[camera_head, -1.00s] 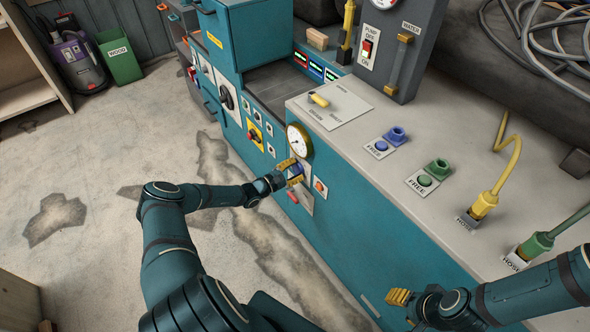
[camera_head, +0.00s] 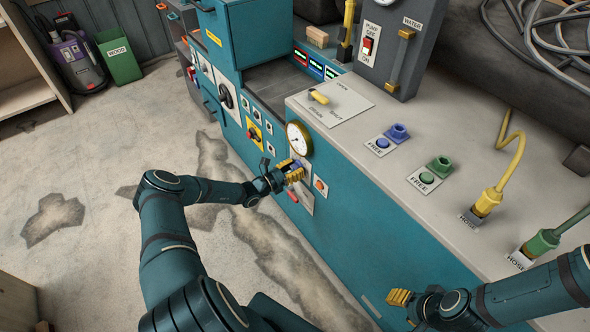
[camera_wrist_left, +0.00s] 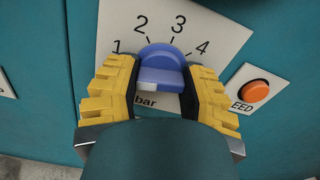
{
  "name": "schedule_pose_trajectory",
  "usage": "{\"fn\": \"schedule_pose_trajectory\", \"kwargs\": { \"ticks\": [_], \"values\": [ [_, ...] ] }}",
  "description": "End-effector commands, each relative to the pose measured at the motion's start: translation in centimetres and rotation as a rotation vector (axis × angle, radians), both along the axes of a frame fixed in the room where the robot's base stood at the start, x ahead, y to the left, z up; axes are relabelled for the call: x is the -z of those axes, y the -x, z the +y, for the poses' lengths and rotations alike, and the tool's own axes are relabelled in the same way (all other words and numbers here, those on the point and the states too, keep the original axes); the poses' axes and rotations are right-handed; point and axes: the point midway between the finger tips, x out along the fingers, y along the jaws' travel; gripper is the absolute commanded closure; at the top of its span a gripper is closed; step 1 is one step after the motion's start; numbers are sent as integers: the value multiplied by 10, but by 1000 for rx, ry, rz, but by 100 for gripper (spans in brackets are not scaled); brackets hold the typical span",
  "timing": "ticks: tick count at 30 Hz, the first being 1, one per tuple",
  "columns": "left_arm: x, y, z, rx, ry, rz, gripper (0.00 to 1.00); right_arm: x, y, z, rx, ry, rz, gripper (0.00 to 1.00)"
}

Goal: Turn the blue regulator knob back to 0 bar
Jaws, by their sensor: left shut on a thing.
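The blue regulator knob (camera_wrist_left: 160,68) sits on a white dial plate (camera_wrist_left: 222,32) marked 1, 2, 3, 4 and "bar". My left gripper (camera_wrist_left: 162,88) is shut on the knob, with one yellow padded finger on each side. A white patch shows at the knob's lower edge, and the 0 mark is not visible. In the head view the left gripper (camera_head: 290,170) is at the teal cabinet front, below a round gauge (camera_head: 299,139) whose reading is too small to tell. My right gripper (camera_head: 398,297) is at the lower right, away from the knob; its finger gap is unclear.
An orange button (camera_wrist_left: 253,90) sits right of the dial. A red part (camera_head: 293,196) is below the knob. The grey countertop (camera_head: 440,235) carries a yellow lever (camera_head: 319,97), blue and green couplings and hose connectors. Open floor lies left of the cabinet.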

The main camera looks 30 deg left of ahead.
Motion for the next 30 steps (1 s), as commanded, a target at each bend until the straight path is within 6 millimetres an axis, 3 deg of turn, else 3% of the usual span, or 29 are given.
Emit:
{"fn": "schedule_pose_trajectory", "kwargs": {
  "ticks": [13,30],
  "values": [
    [0,0,-1,1,260,106,93,8,-2,0,0,1,-4,53],
    [0,0,-1,1,322,133,93,9,-2,0,1,1,-5,53]
  ]
}}
